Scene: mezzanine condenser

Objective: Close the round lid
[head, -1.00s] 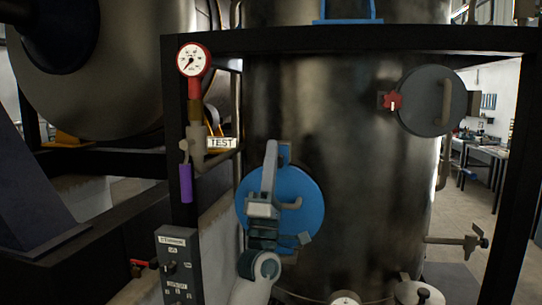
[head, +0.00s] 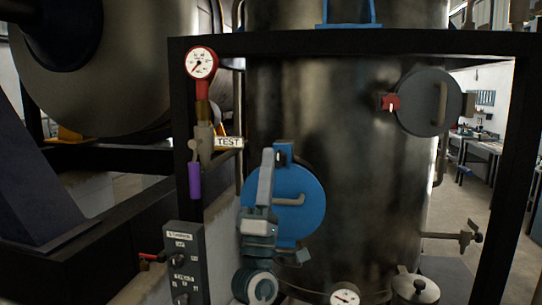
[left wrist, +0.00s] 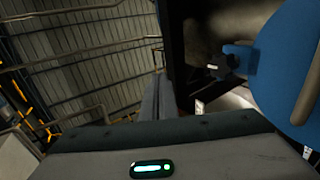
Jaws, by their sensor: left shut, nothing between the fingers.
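A blue round lid (head: 302,215) with a bar handle (head: 289,200) is on the front of the big metal vessel. It faces me, and I cannot tell whether it sits flush. My left gripper (head: 267,156) is shut and empty, pointing up in front of the lid's left part and hiding some of its rim. I cannot tell if they touch. In the left wrist view the lid (left wrist: 274,68) fills the right edge, right of the gripper's fingers (left wrist: 158,98), with a blue bracket (left wrist: 240,58) beside it. My right gripper is not in view.
A grey round cover (head: 422,105) with a red knob (head: 390,102) is higher on the vessel (head: 345,130). A black frame (head: 350,42) surrounds it. A gauge (head: 201,63), a purple-handled valve (head: 195,180) and a control box (head: 185,262) stand at left. A tap (head: 460,237) juts out at right.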

